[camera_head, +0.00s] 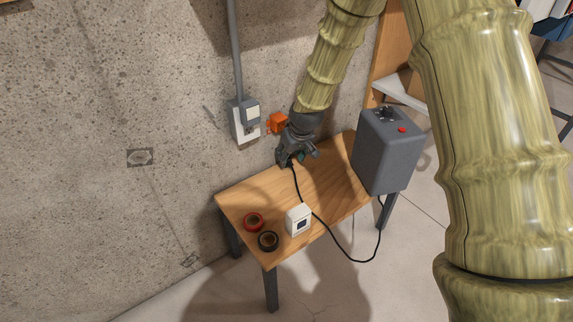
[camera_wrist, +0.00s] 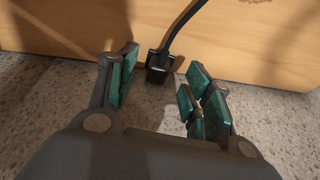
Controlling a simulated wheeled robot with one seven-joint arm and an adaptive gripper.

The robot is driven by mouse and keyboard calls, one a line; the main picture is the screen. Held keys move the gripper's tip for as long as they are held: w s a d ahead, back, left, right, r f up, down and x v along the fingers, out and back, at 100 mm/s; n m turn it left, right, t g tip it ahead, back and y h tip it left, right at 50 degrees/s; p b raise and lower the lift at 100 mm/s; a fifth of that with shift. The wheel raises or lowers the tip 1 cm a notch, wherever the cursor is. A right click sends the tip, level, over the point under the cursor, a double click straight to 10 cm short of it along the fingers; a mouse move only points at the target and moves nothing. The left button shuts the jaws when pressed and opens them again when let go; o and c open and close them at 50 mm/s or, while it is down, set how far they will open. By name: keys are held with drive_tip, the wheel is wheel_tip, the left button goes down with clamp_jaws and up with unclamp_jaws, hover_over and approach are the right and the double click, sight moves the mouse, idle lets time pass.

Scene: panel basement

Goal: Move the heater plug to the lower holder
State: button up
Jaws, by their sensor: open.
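The heater plug (camera_wrist: 158,62) is black and sits between my open fingers in the wrist view, with a gap on each side. Its black cord (camera_head: 297,186) runs across the table to the grey heater box (camera_head: 387,150). My gripper (camera_head: 297,158) is open at the table's back edge by the wall; it also shows in the wrist view (camera_wrist: 160,90). In the head view my gripper largely hides the plug. A white wall plate (camera_head: 240,127) carries a grey unit (camera_head: 251,112) above a socket (camera_head: 249,131). I cannot tell which part is the lower holder.
The wooden table (camera_head: 325,190) stands by the concrete wall. A white box (camera_head: 298,219), a red tape roll (camera_head: 254,222) and a black tape roll (camera_head: 268,241) lie near its front left. An orange block (camera_head: 278,122) is at the wall beside my gripper. The cord loops below the table edge.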

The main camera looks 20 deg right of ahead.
drive_tip(key=b+x, duration=0.1)
drive_tip(key=x, duration=0.1)
drive_tip(key=shift+w+f, duration=0.2)
drive_tip(key=shift+f, duration=0.2)
drive_tip(key=shift+a+r, duration=0.1)
clamp_jaws()
drive_tip(key=shift+s+r+p, duration=0.2)
drive_tip(key=shift+r+p, duration=0.05)
drive_tip(key=shift+p, duration=0.05)
drive_tip(key=s+d+r+p, duration=0.2)
drive_tip(key=s+r+p, duration=0.4)
drive_tip(key=s, duration=0.7)
drive_tip(key=shift+v, duration=0.85)
drive_tip(key=shift+w+d, duration=0.1)
drive_tip(key=shift+d, duration=0.05)
